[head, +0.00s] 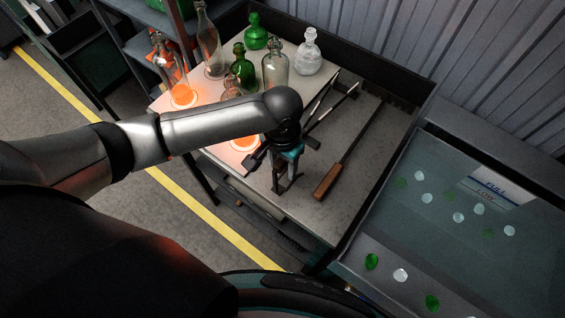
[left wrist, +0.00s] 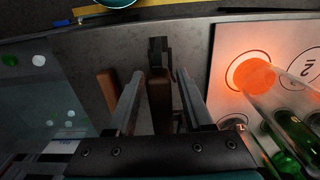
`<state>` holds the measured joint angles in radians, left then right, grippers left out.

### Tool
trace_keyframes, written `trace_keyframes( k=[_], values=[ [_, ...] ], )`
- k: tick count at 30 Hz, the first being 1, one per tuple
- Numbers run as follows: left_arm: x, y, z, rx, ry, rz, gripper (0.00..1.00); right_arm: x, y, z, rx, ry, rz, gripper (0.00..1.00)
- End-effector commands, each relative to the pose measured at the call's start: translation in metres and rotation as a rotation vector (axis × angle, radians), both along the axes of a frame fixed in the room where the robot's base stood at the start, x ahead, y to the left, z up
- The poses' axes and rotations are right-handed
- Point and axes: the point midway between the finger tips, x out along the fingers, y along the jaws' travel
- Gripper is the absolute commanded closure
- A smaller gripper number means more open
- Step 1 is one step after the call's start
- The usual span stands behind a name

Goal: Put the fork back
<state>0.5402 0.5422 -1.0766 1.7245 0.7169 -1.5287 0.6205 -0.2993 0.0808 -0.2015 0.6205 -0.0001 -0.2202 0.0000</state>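My left gripper (head: 281,187) is over the grey bench top, pointing down. In the left wrist view it (left wrist: 159,74) is open, its fingers on either side of a brown wooden handle (left wrist: 160,101), with a gap showing on each side. A dark block (left wrist: 158,52) is at the end of this handle. This looks like the fork's handle; in the head view its dark metal rods (head: 326,110) run up and right from behind my wrist. A second long tool (head: 355,137) with a wooden handle lies to the right. Which tool is the fork is not fully clear. My right gripper is not in view.
Several clear and green bottles (head: 275,70) stand on a pale board (head: 222,87) with orange glowing spots, left of the tools. A dark wall (head: 340,50) edges the bench at the back. A bin of green and white pieces (head: 440,240) is at right.

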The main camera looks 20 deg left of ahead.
Motion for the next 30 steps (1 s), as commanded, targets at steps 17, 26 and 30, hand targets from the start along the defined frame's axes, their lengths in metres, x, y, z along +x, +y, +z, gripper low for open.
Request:
trace_keyframes(
  k=[17,26,30],
  values=[
    [0.000,0.000,0.041,-0.001,-0.004,-0.001,0.43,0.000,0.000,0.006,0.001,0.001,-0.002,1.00],
    [0.000,0.000,0.102,-0.001,-0.003,0.000,0.43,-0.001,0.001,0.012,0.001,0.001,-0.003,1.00],
    [-0.001,0.000,0.118,0.000,-0.001,0.001,0.43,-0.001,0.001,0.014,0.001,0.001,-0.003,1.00]
  ],
)
